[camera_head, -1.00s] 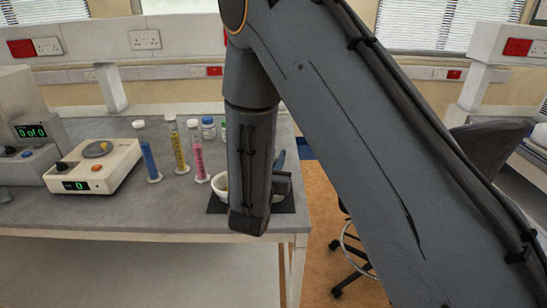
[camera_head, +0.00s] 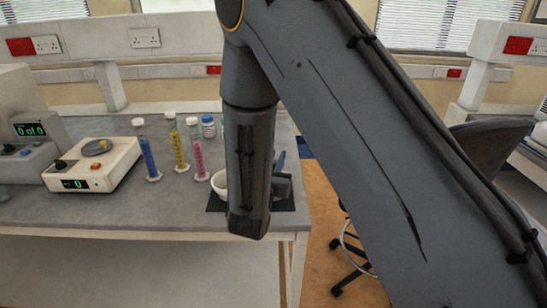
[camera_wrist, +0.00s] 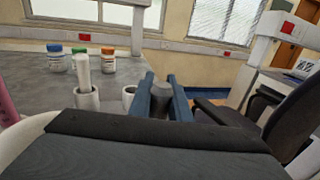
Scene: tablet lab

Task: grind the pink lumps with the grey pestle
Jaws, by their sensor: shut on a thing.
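My gripper (camera_wrist: 164,98) shows in the wrist view as two blue fingers, shut on the grey pestle (camera_wrist: 160,102), whose top stands between them. In the head view my arm hides most of the gripper and all of the pestle. The white mortar (camera_head: 217,184) stands on a dark mat (camera_head: 283,205) near the right end of the bench, largely behind my arm. Its pale rim also shows at the lower left of the wrist view (camera_wrist: 22,136). The pestle's lower end and the mortar's inside are hidden, and I see no pink lumps.
Blue (camera_head: 149,157), yellow (camera_head: 179,150) and pink (camera_head: 199,155) cylinders stand left of the mortar. A balance (camera_head: 95,167) is farther left. Lidded jars (camera_wrist: 80,58) and white cups (camera_wrist: 128,97) stand behind. A dark chair (camera_wrist: 240,120) is beyond the bench's right end.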

